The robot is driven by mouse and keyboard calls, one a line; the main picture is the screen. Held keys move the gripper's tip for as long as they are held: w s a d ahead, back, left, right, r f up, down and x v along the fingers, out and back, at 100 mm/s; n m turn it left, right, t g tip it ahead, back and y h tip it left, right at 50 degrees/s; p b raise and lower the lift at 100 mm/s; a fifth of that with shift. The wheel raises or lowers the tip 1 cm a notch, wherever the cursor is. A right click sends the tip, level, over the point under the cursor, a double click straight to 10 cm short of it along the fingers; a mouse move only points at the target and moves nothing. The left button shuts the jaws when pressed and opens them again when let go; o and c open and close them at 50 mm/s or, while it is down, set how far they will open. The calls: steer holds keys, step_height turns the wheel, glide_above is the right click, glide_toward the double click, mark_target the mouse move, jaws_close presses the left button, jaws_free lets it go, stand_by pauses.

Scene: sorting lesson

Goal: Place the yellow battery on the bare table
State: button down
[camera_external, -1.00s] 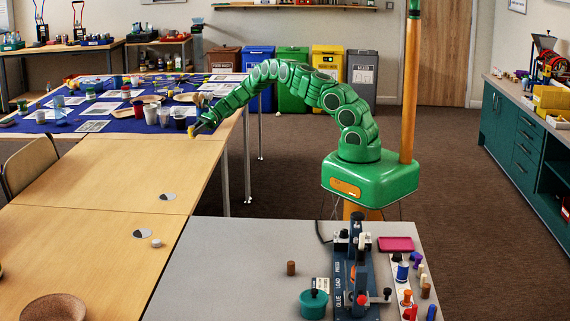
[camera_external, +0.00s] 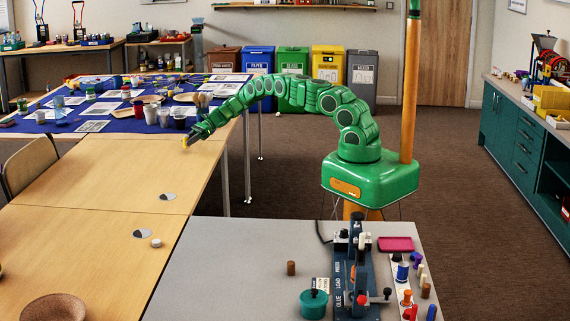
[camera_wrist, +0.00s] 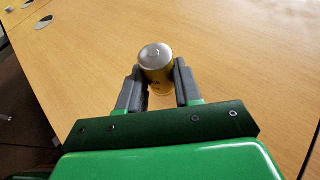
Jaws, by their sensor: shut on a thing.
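The yellow battery (camera_wrist: 157,68) is a small cylinder with a silver end, upright between the two grey fingers in the wrist view. My gripper (camera_wrist: 158,87) is shut on it. In the external view the battery (camera_external: 185,142) is a small yellow spot at the tip of my gripper (camera_external: 190,140), over the far part of the bare wooden table (camera_external: 130,175). I cannot tell whether its lower end touches the wood.
A blue cloth (camera_external: 65,122) with cups, jars and cards covers the table beyond. Grey-and-white discs (camera_external: 168,197) and a small white piece (camera_external: 156,243) lie on the nearer wood. A cork bowl (camera_external: 53,308) is at the front. Wood around the gripper is clear.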

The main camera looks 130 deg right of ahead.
steer(key=shift+f, duration=1.1)
steer(key=shift+f, duration=0.15)
steer(key=c, duration=0.8)
jaws_free()
steer(key=shift+o, duration=0.2)
